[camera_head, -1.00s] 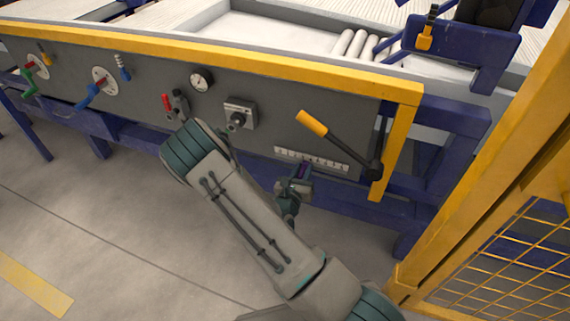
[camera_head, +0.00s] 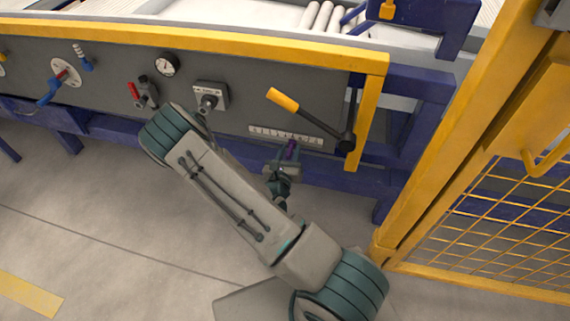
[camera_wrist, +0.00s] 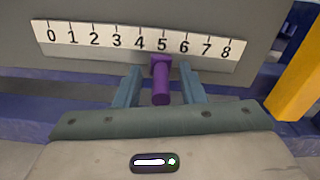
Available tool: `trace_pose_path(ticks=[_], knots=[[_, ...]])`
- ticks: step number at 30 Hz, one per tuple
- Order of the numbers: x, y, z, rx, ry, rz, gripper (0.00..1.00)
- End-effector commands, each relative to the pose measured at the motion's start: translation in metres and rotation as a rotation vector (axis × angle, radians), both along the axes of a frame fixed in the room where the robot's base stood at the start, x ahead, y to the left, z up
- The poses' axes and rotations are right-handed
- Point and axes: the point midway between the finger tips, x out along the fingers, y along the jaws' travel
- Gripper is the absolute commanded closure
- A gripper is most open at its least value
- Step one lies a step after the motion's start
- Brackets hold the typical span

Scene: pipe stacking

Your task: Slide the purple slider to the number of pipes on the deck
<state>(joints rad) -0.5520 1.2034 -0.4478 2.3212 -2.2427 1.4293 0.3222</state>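The purple slider (camera_wrist: 161,84) sticks out below the white number strip (camera_wrist: 140,44), which runs from 0 to 8. Its top sits under the 5. In the head view the slider (camera_head: 291,150) is a small purple piece just above my gripper (camera_head: 283,164). In the wrist view my gripper (camera_wrist: 160,84) is open, one finger on each side of the slider, with a visible gap on both sides. A few white pipes (camera_head: 322,16) lie on the deck (camera_head: 265,17) at the top of the head view; the picture's edge cuts them off.
A black lever with a yellow handle (camera_head: 284,100) crosses the panel (camera_head: 235,75) above the strip. A rotary switch (camera_head: 210,96), a gauge (camera_head: 166,65) and a red-handled control (camera_head: 134,94) are to its left. A yellow mesh fence (camera_head: 490,215) stands close on the right.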

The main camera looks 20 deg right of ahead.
Motion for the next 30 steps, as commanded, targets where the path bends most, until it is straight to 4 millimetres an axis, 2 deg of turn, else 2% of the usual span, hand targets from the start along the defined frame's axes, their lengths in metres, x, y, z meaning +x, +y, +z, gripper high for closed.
trace_pose_path(ticks=[15,21,30], knots=[[-0.087,0.063,0.002,-0.002,0.005,0.004,0.64],[-0.103,0.074,0.001,-0.002,0.003,0.001,0.64],[-0.106,0.076,0.000,-0.002,0.003,0.001,0.64]])
